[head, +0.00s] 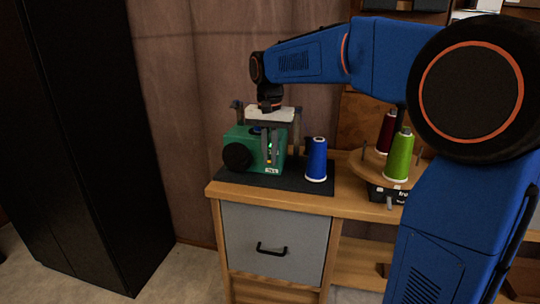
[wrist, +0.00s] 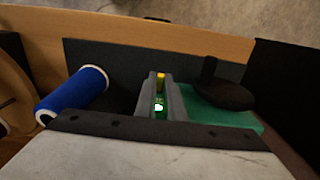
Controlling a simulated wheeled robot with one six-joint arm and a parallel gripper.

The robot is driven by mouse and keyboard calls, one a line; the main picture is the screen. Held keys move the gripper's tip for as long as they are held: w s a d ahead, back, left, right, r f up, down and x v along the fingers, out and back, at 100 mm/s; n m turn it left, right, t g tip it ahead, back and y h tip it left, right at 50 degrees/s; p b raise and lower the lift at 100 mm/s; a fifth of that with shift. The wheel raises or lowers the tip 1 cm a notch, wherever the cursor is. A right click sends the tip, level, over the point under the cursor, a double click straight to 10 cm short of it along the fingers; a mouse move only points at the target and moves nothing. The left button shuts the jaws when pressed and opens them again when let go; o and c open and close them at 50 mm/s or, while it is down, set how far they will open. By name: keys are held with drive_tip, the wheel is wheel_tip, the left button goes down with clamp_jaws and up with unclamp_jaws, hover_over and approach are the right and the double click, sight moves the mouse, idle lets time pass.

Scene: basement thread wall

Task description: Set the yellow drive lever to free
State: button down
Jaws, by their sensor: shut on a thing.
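The green machine (head: 240,136) with a black round knob (head: 237,156) stands on a dark mat on the bench; its green body also shows in the wrist view (wrist: 232,133). The yellow drive lever (wrist: 161,76) shows as a small yellow piece between my gripper's grey fingers (wrist: 160,90). In the head view my gripper (head: 269,160) points down at the machine's right front side, and only a speck of yellow shows there. My gripper is shut on the lever. A small green-and-white mark (wrist: 158,107) shows between the fingers. The fingers hide much of the lever, and I cannot read its setting.
A blue thread cone (head: 316,160) stands right of the machine, close to my gripper; it also shows in the wrist view (wrist: 72,95). Green (head: 399,155) and dark red (head: 387,131) cones stand on a round wooden holder farther right. A black cabinet (head: 80,130) stands left.

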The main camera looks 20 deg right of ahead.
drive_tip(key=shift+s, duration=0.1)
drive_tip(key=shift+s+a+f+t+h, duration=0.15)
drive_tip(key=shift+t+h, duration=0.15)
drive_tip(key=shift+t, duration=0.2)
drive_tip(key=shift+s+a+f+t+h, duration=0.1)
drive_tip(key=shift+t+h, duration=0.2)
drive_tip(key=shift+t, duration=0.2)
drive_tip(key=shift+s+a+f+t+h, duration=0.1)
drive_tip(key=shift+s+f+t+h, duration=0.1)
drive_tip(key=shift+t+h, duration=0.3)
drive_tip(key=shift+s+a+f+t+h, duration=0.1)
drive_tip(key=shift+f+t+h, duration=0.1)
drive_tip(key=shift+t, duration=0.5)
drive_tip(key=shift+s+f+t+h, duration=0.1)
drive_tip(key=shift+f+t+h, duration=0.4)
drive_tip(key=shift+t, duration=0.45)
drive_tip(key=shift+f+t+h, duration=0.35)
drive_tip(key=shift+t+h, duration=0.25)
drive_tip(key=shift+t, duration=0.35)
drive_tip(key=c, duration=1.8)
unclamp_jaws()
drive_tip(key=shift+c, duration=0.2)
